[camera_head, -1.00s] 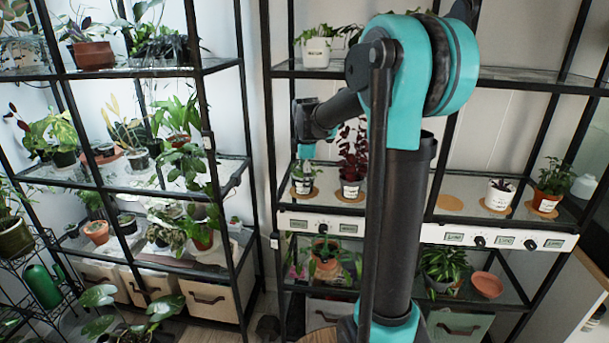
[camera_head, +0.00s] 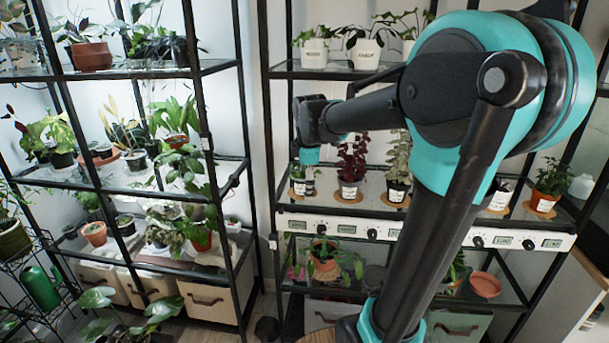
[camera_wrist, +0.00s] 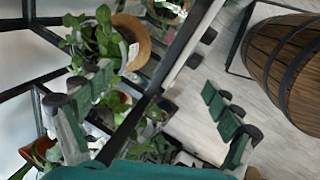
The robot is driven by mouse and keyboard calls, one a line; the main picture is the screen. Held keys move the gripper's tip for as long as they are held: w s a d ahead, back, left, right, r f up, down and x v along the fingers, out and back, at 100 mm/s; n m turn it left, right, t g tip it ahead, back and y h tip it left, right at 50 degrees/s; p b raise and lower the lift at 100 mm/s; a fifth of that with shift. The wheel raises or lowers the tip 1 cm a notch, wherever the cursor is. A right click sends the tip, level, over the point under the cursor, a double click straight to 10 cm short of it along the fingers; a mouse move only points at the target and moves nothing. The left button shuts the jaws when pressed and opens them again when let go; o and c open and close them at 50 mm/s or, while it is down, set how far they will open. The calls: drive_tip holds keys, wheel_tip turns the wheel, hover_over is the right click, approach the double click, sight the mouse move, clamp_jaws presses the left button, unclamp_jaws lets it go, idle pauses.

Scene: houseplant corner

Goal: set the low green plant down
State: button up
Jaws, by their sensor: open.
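The low green plant (camera_head: 298,186) sits in a white-labelled pot at the left end of the lit middle shelf, beside a taller dark-red plant (camera_head: 351,162). My gripper (camera_head: 309,170) is just to the right of the low plant's leaves and partly in front of it. In the wrist view a leafy green plant (camera_wrist: 98,36) stands on a round cork mat (camera_wrist: 131,32) at upper left. My gripper (camera_wrist: 152,112) is open there, its green-padded fingers wide apart with nothing held. The left finger is close to the leaves; whether it touches them is unclear.
A silvery plant (camera_head: 398,170) and a leafy plant (camera_head: 550,183) stand on the same shelf. A front rail with knobs (camera_head: 372,234) runs below. Black rack posts stand close to my arm. A wooden barrel (camera_wrist: 285,62) is on the floor at right.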

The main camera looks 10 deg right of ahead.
drive_tip(key=s+d+f+m, duration=0.2)
drive_tip(key=s+f+m, duration=0.6)
drive_tip(key=s+f, duration=0.1)
drive_tip(key=s+d+f+m, duration=0.2)
drive_tip(key=s+f+m, duration=0.6)
drive_tip(key=s, duration=0.3)
drive_tip(key=shift+s+d+f+m+t, duration=0.25)
drive_tip(key=shift+f+m+t, duration=0.15)
drive_tip(key=shift+m, duration=0.3)
